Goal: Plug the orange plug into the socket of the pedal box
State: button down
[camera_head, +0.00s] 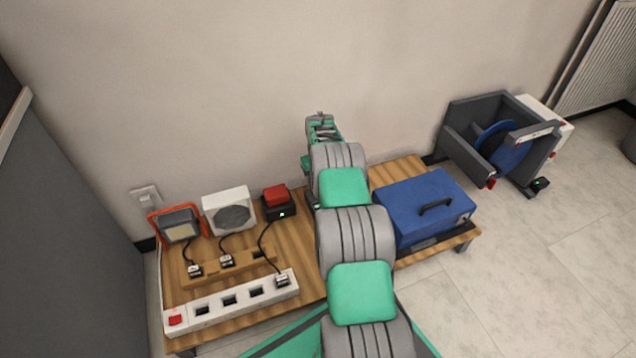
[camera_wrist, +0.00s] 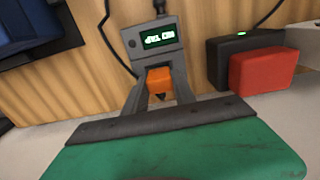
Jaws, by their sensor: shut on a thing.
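In the wrist view, my gripper (camera_wrist: 152,98) is shut on the orange plug (camera_wrist: 160,82), which sits between the two grey fingers. Just beyond it is a dark grey box (camera_wrist: 143,30) with a lit green display, its text upside down. The plug is at the box's near side; I cannot tell whether it touches or enters a socket. No socket opening shows, and I cannot tell for sure whether this is the pedal box.
A red-topped black box (camera_head: 278,203) stands beside a white fan-like unit (camera_head: 229,211) and an orange lamp (camera_head: 178,226). A white power strip (camera_head: 213,304) lies along the wooden bench's front. A blue case (camera_head: 425,208) is on the right. A grey frame (camera_head: 497,143) stands on the floor.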

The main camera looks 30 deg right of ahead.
jog(key=shift+f, duration=0.9)
jog(key=c, duration=0.9)
grip_release()
jog(key=shift+c, duration=0.2)
notch_tip(320, 180, up, 14)
jog(key=p, duration=0.6)
jog(key=shift+p, duration=0.4)
